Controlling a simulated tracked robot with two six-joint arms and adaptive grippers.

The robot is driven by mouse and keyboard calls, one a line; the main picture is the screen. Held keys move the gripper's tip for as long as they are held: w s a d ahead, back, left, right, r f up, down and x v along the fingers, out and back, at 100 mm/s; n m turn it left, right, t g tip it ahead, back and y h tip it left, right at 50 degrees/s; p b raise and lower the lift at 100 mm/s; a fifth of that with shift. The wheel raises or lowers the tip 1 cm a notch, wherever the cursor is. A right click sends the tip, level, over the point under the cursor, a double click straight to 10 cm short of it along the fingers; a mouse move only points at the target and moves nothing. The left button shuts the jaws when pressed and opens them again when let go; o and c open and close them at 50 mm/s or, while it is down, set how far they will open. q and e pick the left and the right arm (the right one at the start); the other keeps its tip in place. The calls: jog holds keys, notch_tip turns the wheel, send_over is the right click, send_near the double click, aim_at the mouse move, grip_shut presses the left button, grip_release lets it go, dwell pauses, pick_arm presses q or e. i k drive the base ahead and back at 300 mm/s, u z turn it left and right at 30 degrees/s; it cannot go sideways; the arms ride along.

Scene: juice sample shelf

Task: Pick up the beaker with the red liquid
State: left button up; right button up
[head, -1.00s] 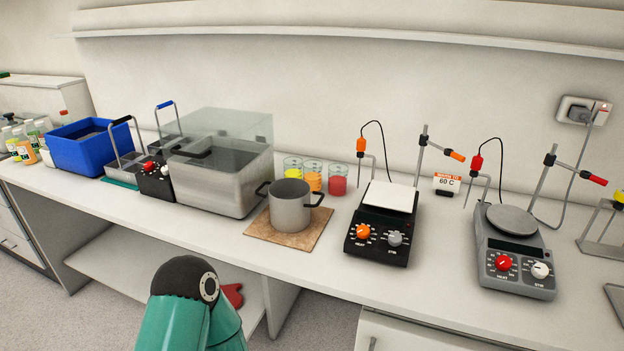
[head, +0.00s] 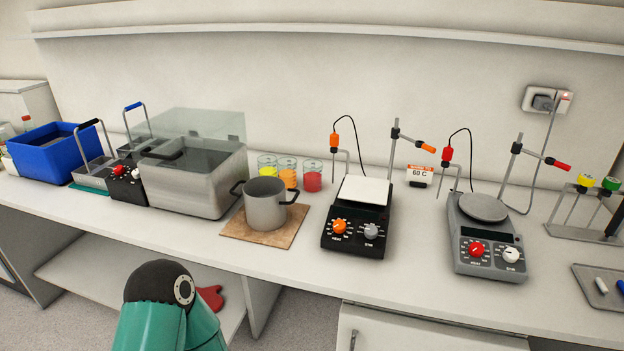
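The beaker with red liquid (head: 312,178) stands upright on the white bench, at the right end of a row of three beakers. A beaker with orange liquid (head: 288,174) stands to its left, and a beaker with yellow liquid (head: 267,169) left of that. The red beaker is behind and right of the grey pot and left of the black hot plate; its front is unobstructed. A teal and black part of my arm (head: 163,310) shows at the bottom, below the bench edge. Neither of my grippers is in the picture.
A grey two-handled pot (head: 265,208) sits on a brown board (head: 234,228). A black hot plate (head: 355,235) and a grey one (head: 488,240) stand to the right, with clamp stands. A water bath (head: 190,185) and blue bin (head: 52,150) are left. A shelf (head: 330,33) runs above.

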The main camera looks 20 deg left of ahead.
aim_at(313, 169)
jog(key=u, duration=0.7)
jog(key=i, duration=0.15)
jog(key=z, duration=2.7)
jog(key=k, duration=1.6)
jog(key=u, duration=1)
jog(key=i, duration=1)
jog(key=u, duration=0.05)
